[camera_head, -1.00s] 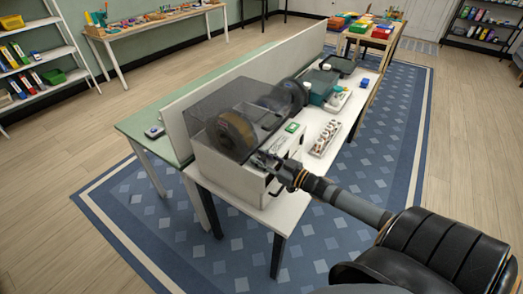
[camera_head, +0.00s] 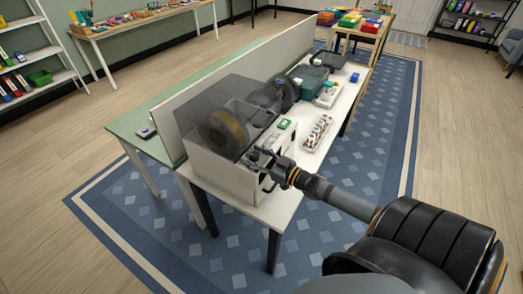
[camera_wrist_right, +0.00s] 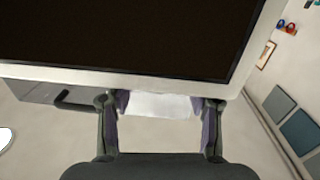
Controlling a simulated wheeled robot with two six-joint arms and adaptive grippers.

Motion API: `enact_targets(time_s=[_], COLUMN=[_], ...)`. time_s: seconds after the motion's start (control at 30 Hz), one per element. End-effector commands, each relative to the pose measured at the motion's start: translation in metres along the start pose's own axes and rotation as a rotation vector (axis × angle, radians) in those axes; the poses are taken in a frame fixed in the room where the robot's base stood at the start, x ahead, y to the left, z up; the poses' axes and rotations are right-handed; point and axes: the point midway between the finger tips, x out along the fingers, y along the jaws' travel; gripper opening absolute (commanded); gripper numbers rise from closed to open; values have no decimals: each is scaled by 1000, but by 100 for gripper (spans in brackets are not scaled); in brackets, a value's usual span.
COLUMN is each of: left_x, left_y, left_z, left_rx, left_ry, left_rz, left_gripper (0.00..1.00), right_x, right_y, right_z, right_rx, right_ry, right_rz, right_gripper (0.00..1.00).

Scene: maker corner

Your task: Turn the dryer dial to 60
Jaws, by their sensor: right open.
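The dryer (camera_head: 220,174) is a white box with a smoky see-through lid, at the near end of the white bench. Dark spools, one with a brown face (camera_head: 228,132), show under the lid. My right gripper (camera_head: 258,158) is at the dryer's front face, by its upper edge. In the right wrist view my right gripper (camera_wrist_right: 160,104) is open, its two fingers apart with a pale surface between them. I cannot tell if they touch anything. I cannot make out the dial or its numbers; the gripper covers part of the front. My left gripper is not in view.
A white tray of small items (camera_head: 318,132) stands on the bench right of the dryer. Farther back are a teal box (camera_head: 308,78) and a dark bin (camera_head: 330,60). An upright panel (camera_head: 255,65) runs behind the dryer. Patterned rug (camera_head: 365,180) lies below.

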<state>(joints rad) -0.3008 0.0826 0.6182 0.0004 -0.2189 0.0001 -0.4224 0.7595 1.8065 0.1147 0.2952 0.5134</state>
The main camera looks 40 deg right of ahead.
Motion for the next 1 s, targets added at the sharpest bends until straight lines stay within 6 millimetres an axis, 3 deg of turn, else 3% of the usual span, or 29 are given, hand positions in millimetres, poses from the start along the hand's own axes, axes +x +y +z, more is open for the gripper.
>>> enact_targets(time_s=[0.6, 1.0], left_x=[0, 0], left_y=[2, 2], left_z=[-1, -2], left_rx=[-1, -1], left_ry=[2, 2], left_rz=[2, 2], left_gripper=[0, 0], right_x=[-66, -71], right_y=[-1, 0], right_z=[1, 0], right_rx=[-3, 0], right_ry=[-4, -1], right_rz=[-6, 2], right_gripper=[53, 53])
